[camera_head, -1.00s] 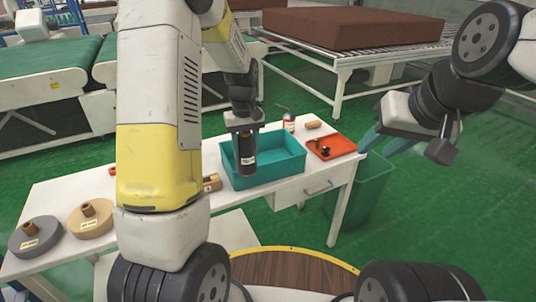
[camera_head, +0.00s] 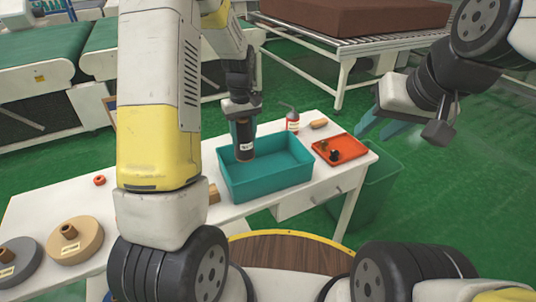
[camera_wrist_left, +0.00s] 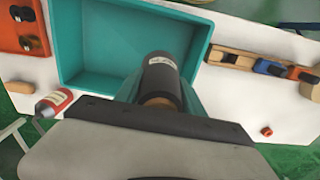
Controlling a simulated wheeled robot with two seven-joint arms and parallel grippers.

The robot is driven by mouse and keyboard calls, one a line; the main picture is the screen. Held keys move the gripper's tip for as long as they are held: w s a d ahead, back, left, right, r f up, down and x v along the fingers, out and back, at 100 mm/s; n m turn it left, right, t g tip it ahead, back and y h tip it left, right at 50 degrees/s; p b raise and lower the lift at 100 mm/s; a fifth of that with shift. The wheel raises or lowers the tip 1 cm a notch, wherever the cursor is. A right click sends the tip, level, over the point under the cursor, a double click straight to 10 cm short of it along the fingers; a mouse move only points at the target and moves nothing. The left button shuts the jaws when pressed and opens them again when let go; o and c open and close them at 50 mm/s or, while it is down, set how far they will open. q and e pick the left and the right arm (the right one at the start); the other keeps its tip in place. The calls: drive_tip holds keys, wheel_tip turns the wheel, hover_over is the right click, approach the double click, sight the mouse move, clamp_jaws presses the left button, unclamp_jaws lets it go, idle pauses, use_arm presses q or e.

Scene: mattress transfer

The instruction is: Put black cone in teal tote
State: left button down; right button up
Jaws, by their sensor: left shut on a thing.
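The black cone (camera_head: 245,143), dark with a white label, is held upright in my left gripper (camera_head: 241,112). It is over the left part of the teal tote (camera_head: 265,188), its lower end overlapping the tote's interior in the head view. In the left wrist view the black cone (camera_wrist_left: 161,75) shows a brown end at the gripper and overlaps the rim of the teal tote (camera_wrist_left: 75,40). Whether it touches the tote is unclear. My right gripper (camera_head: 385,122) is open and empty, in the air to the right of the table.
An orange tray (camera_head: 350,143) with small dark items lies right of the tote. A red bottle (camera_head: 292,122) stands behind it. Two round discs, one tan (camera_head: 85,248) and one grey (camera_head: 25,272), lie at the table's left. A green bin (camera_head: 375,195) stands at the right.

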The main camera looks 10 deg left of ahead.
use_arm(q)
wheel_tip(320, 180, down, 11)
drive_tip(key=shift+r, duration=0.15)
idle(0.4)
drive_tip(key=c, duration=0.7)
unclamp_jaws()
